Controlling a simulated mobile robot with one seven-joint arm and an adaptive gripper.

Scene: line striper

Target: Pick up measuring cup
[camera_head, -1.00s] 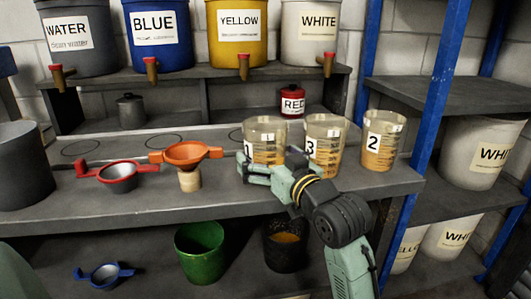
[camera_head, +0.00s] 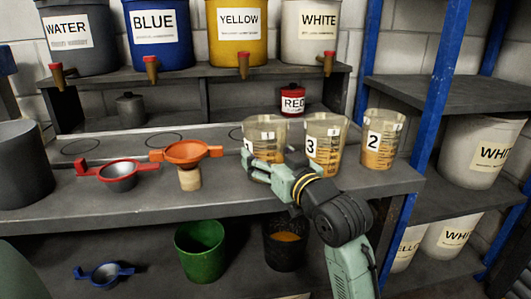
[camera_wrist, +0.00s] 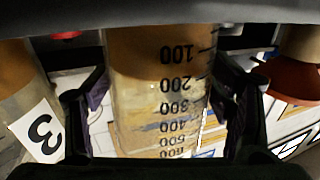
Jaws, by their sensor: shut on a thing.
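Measuring cup 1 (camera_head: 267,136) is a clear cup with black graduations and orange-brown content. It looks upright, over the worktop. My gripper (camera_head: 262,166) is shut on this cup, with one finger on each side of its wall; the wrist view shows the cup (camera_wrist: 158,85) between the fingers. Whether its base touches the worktop cannot be told, as my gripper hides part of it. Measuring cup 3 (camera_head: 326,135) stands just right of it, close to my gripper, and its label shows in the wrist view (camera_wrist: 38,130). Measuring cup 2 (camera_head: 381,140) stands farther right.
An orange funnel (camera_head: 187,152) on a wooden stand and a red-handled strainer (camera_head: 119,175) are left on the worktop (camera_head: 90,212). A red can (camera_head: 292,101) stands behind the cups. A blue post (camera_head: 428,120) rises at the right. Labelled buckets line the upper shelf.

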